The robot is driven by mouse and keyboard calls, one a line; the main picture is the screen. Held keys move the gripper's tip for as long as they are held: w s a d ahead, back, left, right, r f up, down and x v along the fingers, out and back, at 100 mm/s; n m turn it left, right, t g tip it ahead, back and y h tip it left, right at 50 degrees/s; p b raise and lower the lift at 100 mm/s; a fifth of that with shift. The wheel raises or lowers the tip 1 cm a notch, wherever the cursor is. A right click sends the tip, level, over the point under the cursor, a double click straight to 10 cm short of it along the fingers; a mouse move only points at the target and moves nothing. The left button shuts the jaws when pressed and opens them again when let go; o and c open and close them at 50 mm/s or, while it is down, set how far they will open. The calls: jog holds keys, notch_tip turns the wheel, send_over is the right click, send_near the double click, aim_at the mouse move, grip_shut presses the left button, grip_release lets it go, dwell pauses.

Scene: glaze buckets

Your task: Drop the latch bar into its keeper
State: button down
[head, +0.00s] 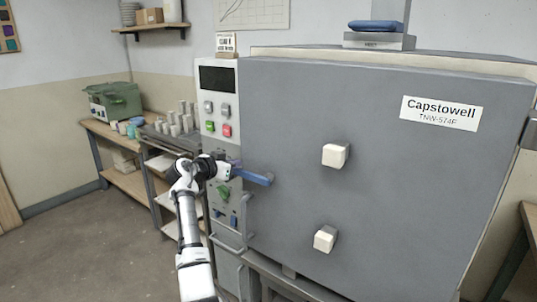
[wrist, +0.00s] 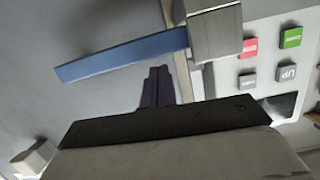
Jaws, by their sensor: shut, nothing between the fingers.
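The blue latch bar (head: 257,178) lies roughly level across the left edge of the grey kiln door (head: 300,110). In the wrist view the bar (wrist: 120,58) runs out from a light grey block (wrist: 215,35) at the panel side; its other end is free over the door face. I cannot tell whether this block is the pivot or the keeper, and no other keeper is clear. My gripper (head: 233,164) is beside the bar's panel end. In the wrist view its dark fingers (wrist: 157,76) are together and empty, just beside the bar, with no clear contact.
The control panel (head: 219,78) with coloured buttons stands left of the door. Pale blocks (head: 335,155) stick out from the door. A grey rail (head: 232,240) juts out below the panel. A shelf unit with several cups (head: 178,121) stands left. The floor at left is clear.

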jog(key=shift+w+a+f+n, duration=0.1)
jog(key=shift+a+f+n, duration=0.05)
jog(key=shift+f+n, duration=0.3)
jog(key=shift+f, duration=0.1)
dwell(0.4)
